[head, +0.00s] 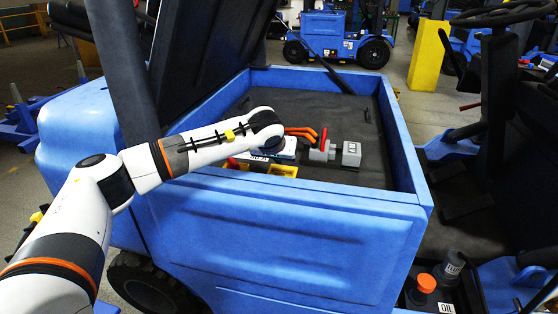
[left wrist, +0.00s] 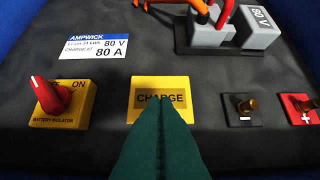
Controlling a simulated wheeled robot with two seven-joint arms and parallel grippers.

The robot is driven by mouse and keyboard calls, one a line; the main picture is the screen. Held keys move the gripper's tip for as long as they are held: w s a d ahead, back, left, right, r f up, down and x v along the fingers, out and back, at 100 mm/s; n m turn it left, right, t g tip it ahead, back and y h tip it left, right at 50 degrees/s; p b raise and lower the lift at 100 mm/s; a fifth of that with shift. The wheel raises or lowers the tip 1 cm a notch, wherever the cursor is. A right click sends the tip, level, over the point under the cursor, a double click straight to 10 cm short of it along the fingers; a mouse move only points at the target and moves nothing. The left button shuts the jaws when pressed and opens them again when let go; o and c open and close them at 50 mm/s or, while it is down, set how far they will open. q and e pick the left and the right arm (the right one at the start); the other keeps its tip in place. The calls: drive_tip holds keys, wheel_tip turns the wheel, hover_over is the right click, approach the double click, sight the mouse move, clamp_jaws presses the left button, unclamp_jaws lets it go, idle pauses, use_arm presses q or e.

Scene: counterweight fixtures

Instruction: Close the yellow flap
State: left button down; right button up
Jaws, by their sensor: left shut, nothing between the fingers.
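A yellow plate marked CHARGE (left wrist: 137,88) lies on the dark panel in the middle of the left wrist view; I take it for the yellow flap. It looks flat from above, but I cannot tell whether it is fully down. My left gripper (left wrist: 162,108) has its green fingers shut and empty, with the tips over the plate's lower middle. Whether they touch it is not clear. The fingers hide part of the plate. In the head view my left arm reaches over the blue truck's battery bay and its wrist covers part of this area. My right gripper is out of view.
A red battery isolator knob (left wrist: 48,95) stands left of the plate. Two terminals, black (left wrist: 243,108) and red (left wrist: 299,110), stand to its right. A grey connector (left wrist: 208,28) with orange cables is behind. Blue bay walls (head: 300,190) surround the panel.

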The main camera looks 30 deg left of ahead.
use_arm(q)
drive_tip(key=v, duration=1)
drive_tip(key=shift+s+b, duration=0.15)
drive_tip(key=shift+b, duration=0.15)
